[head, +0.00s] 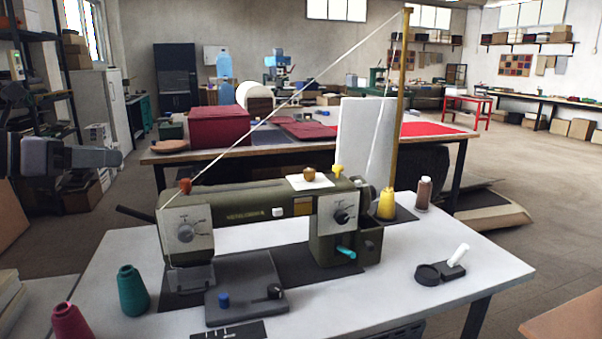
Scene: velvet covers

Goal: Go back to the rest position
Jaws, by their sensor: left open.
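My left gripper (112,158) comes in from the left edge of the head view, at mid height. It is open, with nothing seen between its fingers. It is in the air, left of the olive-green sewing machine (262,208) and apart from it. The sewing machine stands on a white table (400,290) in front of me. My right gripper is not in view.
A teal spool (132,290) and a dark red spool (72,322) stand at the table's front left. A yellow thread cone (386,204) stands by a tall post (402,100) with a thread running from it. A dark red box (204,126) sits on the table behind.

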